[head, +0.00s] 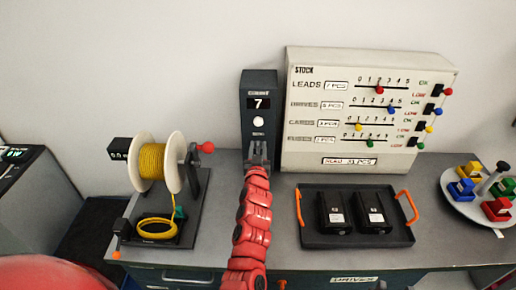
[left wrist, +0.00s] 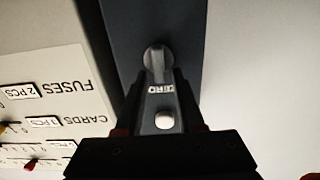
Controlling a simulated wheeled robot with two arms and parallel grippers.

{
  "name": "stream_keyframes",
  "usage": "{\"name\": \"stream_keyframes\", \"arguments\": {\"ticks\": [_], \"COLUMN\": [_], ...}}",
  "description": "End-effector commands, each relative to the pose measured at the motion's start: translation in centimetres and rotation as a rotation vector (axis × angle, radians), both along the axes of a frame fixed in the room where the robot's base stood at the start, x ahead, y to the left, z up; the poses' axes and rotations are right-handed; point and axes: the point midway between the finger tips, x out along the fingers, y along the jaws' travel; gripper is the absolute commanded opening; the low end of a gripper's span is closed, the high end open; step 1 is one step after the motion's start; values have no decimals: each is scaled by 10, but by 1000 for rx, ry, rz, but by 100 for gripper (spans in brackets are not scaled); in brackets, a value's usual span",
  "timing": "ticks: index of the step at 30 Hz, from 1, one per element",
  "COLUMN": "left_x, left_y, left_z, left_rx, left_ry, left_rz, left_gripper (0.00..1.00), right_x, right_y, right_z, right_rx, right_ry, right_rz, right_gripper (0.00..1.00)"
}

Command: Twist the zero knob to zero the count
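The dark counter box (head: 259,110) stands against the wall and its display (head: 258,103) reads 7. A white round button sits below the display; the button (left wrist: 164,120) also shows in the left wrist view, beside the upside-down ZERO label (left wrist: 160,89). The grey zero knob (left wrist: 156,58) is a round dial with a raised grip bar, on the box face. My left gripper (head: 258,152) is at the lower part of the box and hides the knob in the head view. In the left wrist view its fingers are apart, with tips beside the knob; contact is unclear. My right gripper is not in view.
A stock board (head: 350,75) with coloured sliders stands right of the counter. A yellow cable spool (head: 152,162) stands left. A black tray (head: 320,240) with orange handles holds two black drives. A round plate (head: 462,208) with coloured pieces sits far right.

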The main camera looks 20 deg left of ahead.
Motion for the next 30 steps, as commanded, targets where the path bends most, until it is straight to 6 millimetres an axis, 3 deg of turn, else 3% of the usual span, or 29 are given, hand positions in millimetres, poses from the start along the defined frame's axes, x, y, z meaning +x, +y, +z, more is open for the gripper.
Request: {"name": "stream_keyframes", "arguments": {"ticks": [1, 5, 17, 30], "left_x": [0, 0, 0, 1], "left_y": [0, 0, -1, -8], "left_z": [0, 0, -1, -8], "left_rx": [0, 0, 33, 332], "left_ry": [0, 0, 9, 102], "left_rz": [0, 0, -1, -5], "left_gripper": [23, 0, 0, 0], "right_x": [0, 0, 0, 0], "right_y": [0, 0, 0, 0], "right_z": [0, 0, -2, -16], "right_rx": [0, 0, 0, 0], "right_ry": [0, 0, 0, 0], "right_rz": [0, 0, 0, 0], "right_gripper": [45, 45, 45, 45]}}
